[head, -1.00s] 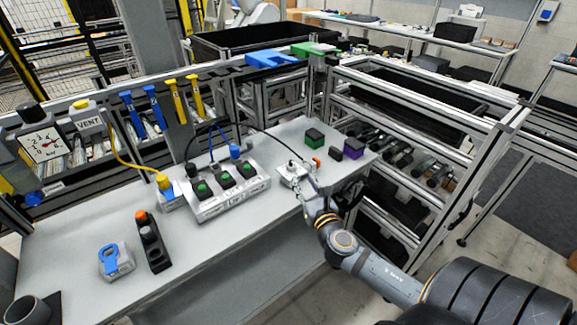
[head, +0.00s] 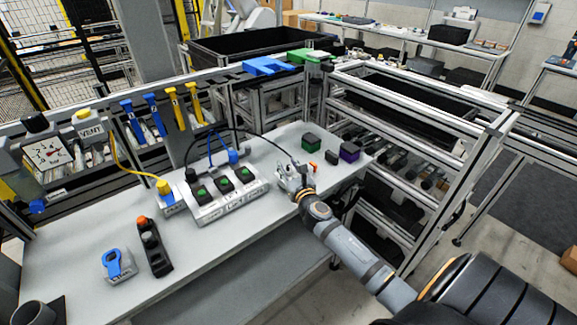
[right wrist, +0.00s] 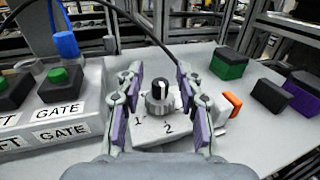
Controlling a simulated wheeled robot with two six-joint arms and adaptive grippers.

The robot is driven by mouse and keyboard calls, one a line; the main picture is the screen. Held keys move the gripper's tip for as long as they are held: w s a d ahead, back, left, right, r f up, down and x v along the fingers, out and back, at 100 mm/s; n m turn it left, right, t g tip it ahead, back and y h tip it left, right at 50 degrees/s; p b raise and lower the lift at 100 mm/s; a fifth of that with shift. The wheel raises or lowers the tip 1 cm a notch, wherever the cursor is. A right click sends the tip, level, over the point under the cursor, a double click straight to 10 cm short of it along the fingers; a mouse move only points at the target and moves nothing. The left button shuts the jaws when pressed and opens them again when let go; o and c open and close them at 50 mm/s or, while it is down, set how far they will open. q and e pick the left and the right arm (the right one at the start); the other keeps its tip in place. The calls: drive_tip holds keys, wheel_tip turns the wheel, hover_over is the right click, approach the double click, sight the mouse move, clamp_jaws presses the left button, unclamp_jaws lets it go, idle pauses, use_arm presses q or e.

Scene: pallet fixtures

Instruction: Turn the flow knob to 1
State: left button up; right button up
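The flow knob (right wrist: 160,98) is a black grip with a pale stripe on a round silver base. It stands on a light plate (right wrist: 185,138) with the labels 1 and 2 at its near side. The stripe runs roughly away from the camera; I cannot tell which number it marks. My right gripper (right wrist: 159,88) is open, with one purple-padded finger on each side of the knob and gaps showing. In the head view my right gripper (head: 290,178) covers most of the plate and hides the knob. My left gripper is not in view.
Left of the plate is a box with green buttons (head: 222,192) and GATE labels. Right of it are a green block (head: 311,142), a purple block (head: 349,151) and a small orange piece (right wrist: 232,104). A dark cable (right wrist: 150,45) arches behind the knob.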

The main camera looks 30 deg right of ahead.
clamp_jaws()
drive_tip(key=shift+m+h, duration=0.4)
drive_tip(key=shift+h, duration=0.1)
drive_tip(key=m+g+h+b, duration=0.1)
drive_tip(key=m+g+h, duration=0.1)
drive_tip(key=h, duration=0.2)
drive_tip(key=shift+f+m, duration=0.1)
drive_tip(key=shift+m, duration=0.2)
drive_tip(key=m+g+h+b, duration=0.2)
drive_tip(key=m+g+h, duration=0.1)
drive_tip(key=h, duration=0.1)
drive_tip(key=shift+f+m+g+h, duration=0.1)
drive_tip(key=shift+m+g+h, duration=0.2)
drive_tip(key=shift+m+g, duration=0.1)
drive_tip(key=m+g+h+b, duration=0.2)
drive_tip(key=m+g, duration=0.1)
drive_tip(key=g, duration=0.1)
drive_tip(key=shift+h, duration=0.4)
drive_tip(key=shift+m+g+h+b, duration=0.7)
drive_tip(key=shift+m+g+b, duration=0.95)
drive_tip(key=shift+g, duration=1.15)
drive_tip(key=shift+r+m, duration=0.2)
drive_tip(key=shift+m, duration=0.15)
